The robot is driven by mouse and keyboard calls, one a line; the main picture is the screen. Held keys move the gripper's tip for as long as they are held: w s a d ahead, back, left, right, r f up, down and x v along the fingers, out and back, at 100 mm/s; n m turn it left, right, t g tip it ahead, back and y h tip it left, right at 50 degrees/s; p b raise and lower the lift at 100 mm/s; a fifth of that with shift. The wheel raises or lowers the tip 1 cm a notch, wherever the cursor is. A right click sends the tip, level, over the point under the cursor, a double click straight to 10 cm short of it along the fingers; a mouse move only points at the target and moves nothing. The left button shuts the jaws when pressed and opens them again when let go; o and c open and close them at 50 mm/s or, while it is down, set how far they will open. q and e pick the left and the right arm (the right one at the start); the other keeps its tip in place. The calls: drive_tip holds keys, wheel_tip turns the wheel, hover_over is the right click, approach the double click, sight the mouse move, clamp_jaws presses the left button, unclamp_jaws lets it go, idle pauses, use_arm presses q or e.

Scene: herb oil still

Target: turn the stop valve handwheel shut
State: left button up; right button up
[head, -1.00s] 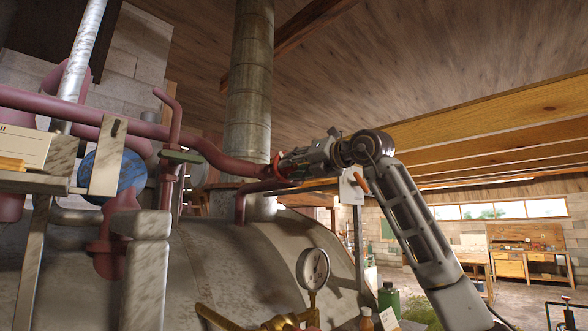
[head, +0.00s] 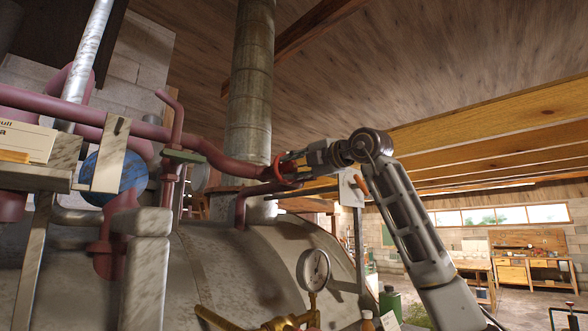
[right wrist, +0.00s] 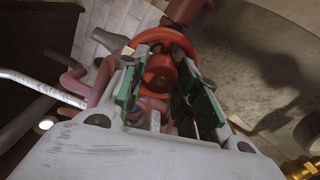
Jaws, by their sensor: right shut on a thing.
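The stop valve handwheel (head: 277,167) is a small red wheel at the end of the pink pipe (head: 228,168), above the tank. In the right wrist view the red handwheel (right wrist: 178,44) shows close up, with its rim and hub between the green-padded fingers. My right gripper (head: 294,165) reaches it from the right in the head view. It is shut on the handwheel; in the right wrist view the gripper (right wrist: 170,85) has a finger on either side of the wheel. The exact finger contact is partly hidden. My left gripper is not in view.
A big grey tank (head: 215,270) fills the lower middle, with a round gauge (head: 314,268) and brass fitting in front. A metal flue (head: 250,75) rises behind the wheel. Pink pipes and a shelf (head: 35,178) crowd the left. Open room lies right.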

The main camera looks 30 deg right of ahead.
drive_tip(key=shift+w+a+f, duration=0.1)
drive_tip(key=shift+a+f, duration=0.05)
drive_tip(key=shift+f, duration=0.1)
drive_tip(key=o, duration=0.7)
drive_tip(key=shift+c, duration=0.2)
drive_tip(key=o, duration=0.3)
drive_tip(key=shift+r, duration=0.15)
drive_tip(key=shift+o, duration=0.2)
drive_tip(key=v, duration=1.2)
